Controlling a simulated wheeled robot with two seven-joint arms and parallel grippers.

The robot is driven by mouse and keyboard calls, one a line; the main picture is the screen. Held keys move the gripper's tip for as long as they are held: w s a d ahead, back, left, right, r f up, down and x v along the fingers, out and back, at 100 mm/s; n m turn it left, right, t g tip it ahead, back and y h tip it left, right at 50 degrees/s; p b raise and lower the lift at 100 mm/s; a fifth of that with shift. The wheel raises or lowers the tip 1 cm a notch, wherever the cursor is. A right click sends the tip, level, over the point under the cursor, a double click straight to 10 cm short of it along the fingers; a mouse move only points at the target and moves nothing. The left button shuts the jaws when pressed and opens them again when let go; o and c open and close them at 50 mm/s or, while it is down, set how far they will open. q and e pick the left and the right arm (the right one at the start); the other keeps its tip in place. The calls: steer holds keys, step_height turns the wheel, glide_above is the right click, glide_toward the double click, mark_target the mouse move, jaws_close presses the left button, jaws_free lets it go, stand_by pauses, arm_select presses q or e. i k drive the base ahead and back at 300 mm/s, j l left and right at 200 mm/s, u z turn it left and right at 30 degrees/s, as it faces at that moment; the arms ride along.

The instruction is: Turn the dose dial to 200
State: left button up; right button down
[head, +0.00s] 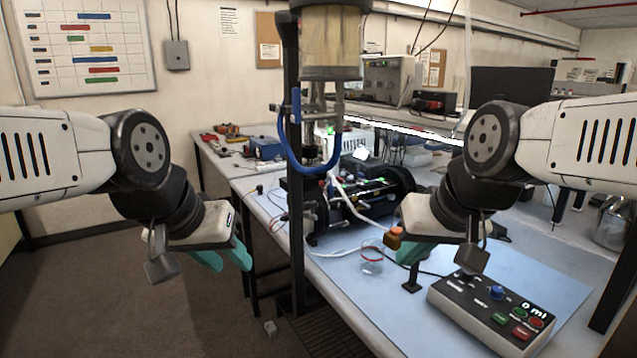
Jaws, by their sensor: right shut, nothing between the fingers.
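The dose dial appears to be the blue knob (497,293) on top of a dark control box (485,312) at the right front of the table. White text beside it reads "0 ml". My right gripper (408,258) has its teal fingers shut and empty, to the left of the box and apart from the knob. Part of my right wrist overlaps the box's back left corner in the picture. My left gripper (232,264) hangs left of the table over the floor, its two teal fingertips apart and nothing between them.
Red and green buttons sit beside the knob. A clear beaker (371,258), an orange button (394,238) on a small stand and a black machine (365,200) stand left of the box. A dark post (296,200) carries a cylinder (331,42). The blue mat (390,315) is clear in front.

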mark_target(467, 276)
steer(key=z, duration=1.4)
